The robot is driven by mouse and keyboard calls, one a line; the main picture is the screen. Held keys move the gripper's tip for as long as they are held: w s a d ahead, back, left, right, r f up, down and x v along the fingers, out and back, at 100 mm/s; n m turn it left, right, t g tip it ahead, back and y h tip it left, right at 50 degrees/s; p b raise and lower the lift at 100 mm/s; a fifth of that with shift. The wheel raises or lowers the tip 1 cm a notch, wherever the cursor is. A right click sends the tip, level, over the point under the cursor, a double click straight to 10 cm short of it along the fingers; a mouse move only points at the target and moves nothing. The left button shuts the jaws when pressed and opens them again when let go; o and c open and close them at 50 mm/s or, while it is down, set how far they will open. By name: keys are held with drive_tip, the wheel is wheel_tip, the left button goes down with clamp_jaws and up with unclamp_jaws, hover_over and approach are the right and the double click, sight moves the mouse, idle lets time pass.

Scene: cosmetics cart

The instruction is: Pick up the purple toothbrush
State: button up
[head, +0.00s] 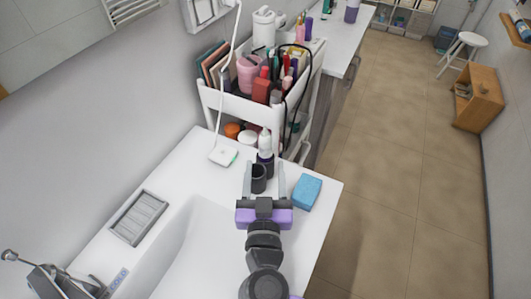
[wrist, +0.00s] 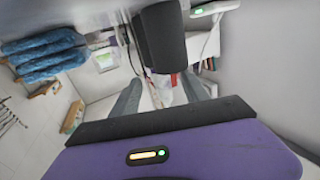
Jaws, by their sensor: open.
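My gripper (head: 264,176) is open over the white counter in the head view, its two fingers pointing toward the cart. A dark cup (head: 259,179) stands between or just beyond the fingers; I cannot tell its exact depth. A large dark cylinder, apparently this cup (wrist: 161,38), also shows beyond the fingertips in the wrist view, where my gripper (wrist: 160,90) holds nothing. Behind the cup is a white bottle (head: 265,141) with a dark purple lower part. I cannot clearly make out a purple toothbrush; it may be hidden or too small to tell.
A blue sponge (head: 307,192) lies right of my gripper near the counter's edge. A white device (head: 223,155) with a cable lies to the left. A white cart (head: 241,104) full of cosmetics stands beyond. A grey soap tray (head: 138,217) and a basin (head: 190,250) are at left.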

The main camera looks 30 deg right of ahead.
sight(265, 157)
drive_tip(key=p+x, duration=0.1)
drive_tip(key=x, duration=0.4)
drive_tip(key=shift+r+p, duration=0.15)
drive_tip(key=shift+p, duration=0.25)
drive_tip(key=shift+w+d, duration=0.3)
drive_tip(key=shift+w, duration=0.15)
clamp_jaws()
